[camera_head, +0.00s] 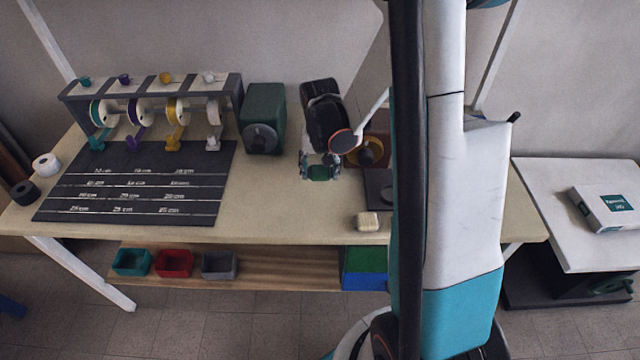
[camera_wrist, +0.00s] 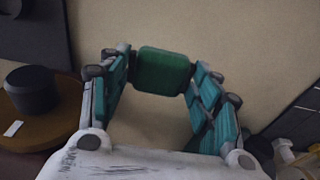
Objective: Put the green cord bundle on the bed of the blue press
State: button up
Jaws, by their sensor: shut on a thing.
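My gripper (camera_head: 320,168) is above the middle of the workbench, pointing down. In the wrist view its fingertips (camera_wrist: 164,72) are closed on the sides of a dark green, rounded block-like bundle (camera_wrist: 163,66). The green bundle also shows between the fingers in the head view (camera_head: 319,174). I cannot make out single cords in it. Whether it touches the bench is not clear. I see no blue press for certain; my arm hides part of the bench's right side.
A dark green machine (camera_head: 263,112) stands at the back, left of my gripper. A maroon machine (camera_head: 377,123) is partly hidden to its right. A dark plate (camera_head: 376,190) and a cream block (camera_head: 368,221) lie nearby. A marked black mat (camera_head: 130,185) and spool rack (camera_head: 150,90) are left.

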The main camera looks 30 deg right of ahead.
aim_at(320, 188)
jog(key=shift+f+b, duration=0.8)
jog(key=shift+f, duration=1.55)
jog(key=shift+f, duration=0.2)
jog(key=o, duration=0.9)
jog(key=shift+o, duration=0.2)
jog(key=shift+r, duration=0.1)
